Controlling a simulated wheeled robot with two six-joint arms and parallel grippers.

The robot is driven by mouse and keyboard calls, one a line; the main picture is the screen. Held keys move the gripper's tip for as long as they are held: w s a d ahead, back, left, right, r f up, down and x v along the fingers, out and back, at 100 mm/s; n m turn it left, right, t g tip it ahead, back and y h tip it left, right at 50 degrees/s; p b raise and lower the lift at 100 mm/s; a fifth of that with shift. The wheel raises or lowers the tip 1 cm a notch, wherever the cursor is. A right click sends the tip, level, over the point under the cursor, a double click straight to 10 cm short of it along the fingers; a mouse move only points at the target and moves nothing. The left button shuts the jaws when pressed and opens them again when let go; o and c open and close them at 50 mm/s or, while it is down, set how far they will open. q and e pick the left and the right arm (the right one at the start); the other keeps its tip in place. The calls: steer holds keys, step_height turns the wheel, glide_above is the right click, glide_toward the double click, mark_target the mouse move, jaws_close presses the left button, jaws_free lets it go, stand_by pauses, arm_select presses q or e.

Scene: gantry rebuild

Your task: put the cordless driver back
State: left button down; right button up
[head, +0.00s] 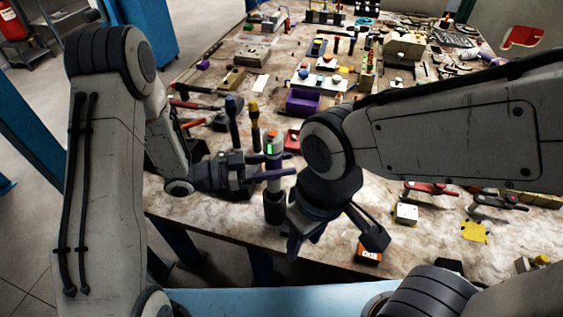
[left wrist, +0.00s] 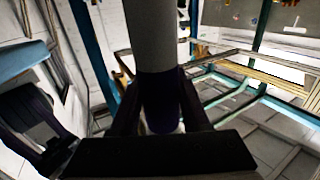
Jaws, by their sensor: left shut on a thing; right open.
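The cordless driver (head: 274,183) looks like an upright grey cylinder with a green and orange mark near its top. My left gripper (head: 276,170) is shut around its body, near the table's front edge. In the left wrist view the grey cylinder (left wrist: 158,40) stands between the two dark fingers of my left gripper (left wrist: 160,105). A dark cylindrical part (head: 274,208) shows directly below the grey body; I cannot tell whether it is the driver's end or a holder. My right gripper (head: 337,240) is open and empty, to the right of the driver.
The marbled table (head: 215,215) is crowded towards the back. Upright blue-handled (head: 232,122) and yellow-handled (head: 255,125) tools stand behind the driver. A purple box (head: 303,102) lies farther back. A small orange-red box (head: 368,253) sits by my right gripper. Bare tabletop shows at front left.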

mark_target(280, 182)
arm_select(q)
steer(key=shift+f+b, duration=1.75)
steer(key=shift+f, duration=0.6)
steer(key=shift+f+b, duration=0.8)
steer(key=shift+f, duration=0.15)
steer(key=shift+c, duration=1.5)
jaws_free()
steer(key=shift+a, duration=0.1)
steer(key=s+a+b, duration=0.1)
steer(key=a+b, duration=0.1)
steer(key=a, duration=0.8)
steer(key=shift+s, duration=0.35)
